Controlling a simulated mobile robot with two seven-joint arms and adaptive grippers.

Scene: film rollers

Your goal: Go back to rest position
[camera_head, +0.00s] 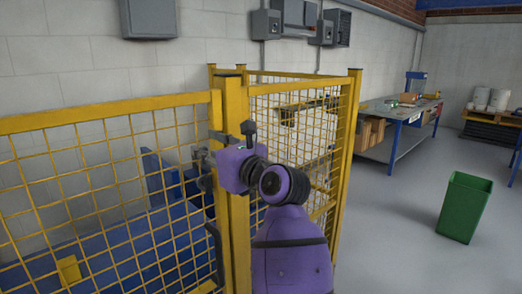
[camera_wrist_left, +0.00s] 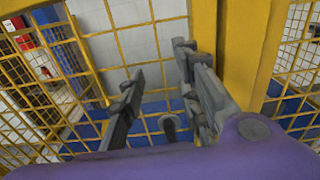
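My left gripper (camera_head: 203,158) is at the yellow mesh fence, beside a yellow post (camera_head: 235,170), at the end of my purple arm. In the left wrist view my left gripper (camera_wrist_left: 159,66) has its two grey fingers spread apart, with no object held between them. The yellow mesh (camera_wrist_left: 150,40) and post lie just beyond the fingers. Whether the fingers touch the mesh or post is unclear. A dark handle (camera_wrist_left: 168,126) shows between the fingers, lower down. A dark curved handle (camera_head: 215,250) also shows on the fence in the head view. My right gripper is not in view.
The yellow fence (camera_head: 110,102) encloses blue equipment (camera_head: 150,240) on the left. A green bin (camera_head: 465,207) stands on open grey floor at right. A blue-legged workbench (camera_head: 400,118) stands further back. Grey boxes (camera_head: 290,20) hang on the wall.

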